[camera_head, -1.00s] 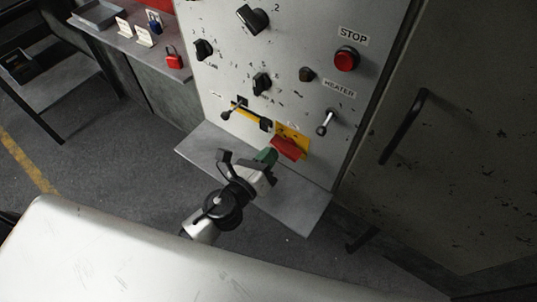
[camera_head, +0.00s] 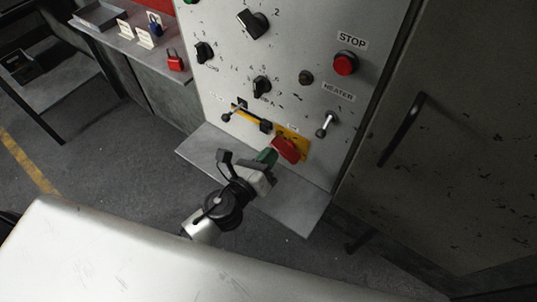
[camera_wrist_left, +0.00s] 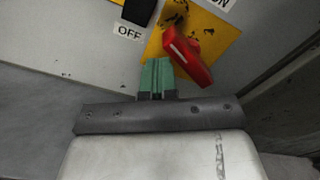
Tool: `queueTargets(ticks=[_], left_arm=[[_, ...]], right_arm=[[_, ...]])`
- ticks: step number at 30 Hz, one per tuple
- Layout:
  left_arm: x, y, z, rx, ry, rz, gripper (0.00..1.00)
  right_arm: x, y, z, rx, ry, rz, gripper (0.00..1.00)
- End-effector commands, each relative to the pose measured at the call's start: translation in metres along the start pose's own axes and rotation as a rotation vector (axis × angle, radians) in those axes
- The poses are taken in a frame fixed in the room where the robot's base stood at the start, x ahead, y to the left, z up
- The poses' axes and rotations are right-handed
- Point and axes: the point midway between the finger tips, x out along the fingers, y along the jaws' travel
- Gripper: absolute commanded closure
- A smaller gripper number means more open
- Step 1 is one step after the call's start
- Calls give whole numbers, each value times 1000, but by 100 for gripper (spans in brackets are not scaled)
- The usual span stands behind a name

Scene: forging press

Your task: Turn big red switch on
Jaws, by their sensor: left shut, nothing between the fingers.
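The big red switch (camera_head: 287,149) is a red handle on a yellow plate (camera_head: 304,142), low on the grey control panel. In the left wrist view the red handle (camera_wrist_left: 189,57) slants from upper left to lower right. An OFF label (camera_wrist_left: 128,31) is left of the yellow plate (camera_wrist_left: 217,34), and a partly cut-off ON label is at the top. My left gripper (camera_head: 267,156) is shut and empty, its green fingertips (camera_wrist_left: 157,78) just left of and below the handle. Whether they touch it I cannot tell. My right gripper is not in view.
A grey ledge (camera_head: 214,151) sticks out below the panel. A small lever (camera_head: 325,125), a black-and-yellow lever (camera_head: 247,116), several black knobs and a red STOP button (camera_head: 344,64) are close by. A grey cabinet door (camera_head: 460,150) stands at right.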

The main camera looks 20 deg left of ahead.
Motion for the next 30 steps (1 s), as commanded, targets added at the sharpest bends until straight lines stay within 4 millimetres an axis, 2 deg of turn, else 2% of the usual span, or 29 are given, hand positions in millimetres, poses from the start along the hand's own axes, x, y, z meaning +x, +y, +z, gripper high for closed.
queueTargets(ticks=[30], left_arm=[[0, -4, 5, -1, -1, -2, 100]], right_arm=[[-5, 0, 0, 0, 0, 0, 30]])
